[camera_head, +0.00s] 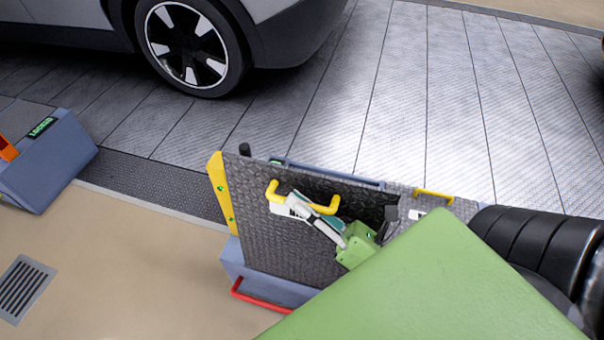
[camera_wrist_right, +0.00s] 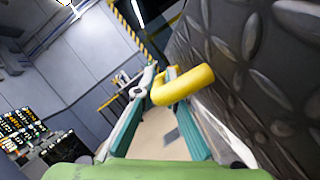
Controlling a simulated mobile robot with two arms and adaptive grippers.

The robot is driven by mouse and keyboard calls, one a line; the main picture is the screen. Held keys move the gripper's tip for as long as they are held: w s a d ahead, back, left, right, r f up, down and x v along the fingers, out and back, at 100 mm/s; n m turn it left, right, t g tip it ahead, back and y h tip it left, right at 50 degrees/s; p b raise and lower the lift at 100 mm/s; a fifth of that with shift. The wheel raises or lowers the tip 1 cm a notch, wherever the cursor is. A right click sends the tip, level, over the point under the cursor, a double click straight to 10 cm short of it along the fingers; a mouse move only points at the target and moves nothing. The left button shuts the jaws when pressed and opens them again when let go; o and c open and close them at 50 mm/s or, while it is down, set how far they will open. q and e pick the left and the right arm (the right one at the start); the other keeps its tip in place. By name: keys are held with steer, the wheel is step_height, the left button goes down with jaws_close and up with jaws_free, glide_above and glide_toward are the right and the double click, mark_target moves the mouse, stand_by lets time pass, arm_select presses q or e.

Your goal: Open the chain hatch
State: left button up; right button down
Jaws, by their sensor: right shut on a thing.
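The chain hatch (camera_head: 285,240) is a dark grey diamond-plate panel that stands raised, close to upright, over a blue-grey housing; it also shows at the right of the right wrist view (camera_wrist_right: 245,75). Its yellow handle (camera_head: 325,209) is near the top edge and also shows in the right wrist view (camera_wrist_right: 185,87). My right gripper (camera_head: 291,204) is shut on this handle, with a finger on each side of it in the right wrist view. My green arm part hides the panel's lower right. My left gripper is not in view.
A yellow strip (camera_head: 221,192) edges the panel's left side, and a red bar (camera_head: 258,298) is low on the housing. A second yellow handle (camera_head: 434,195) lies to the right. A car wheel (camera_head: 190,48) stands behind, and a blue-grey box (camera_head: 45,160) at left. Beige floor between is clear.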

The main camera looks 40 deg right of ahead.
steer(key=shift+f, duration=0.1)
steer(key=c, duration=2.4)
jaws_free()
steer(key=shift+o, duration=0.2)
steer(key=v, duration=0.7)
steer(key=shift+s, duration=0.2)
steer(key=shift+d, duration=0.1)
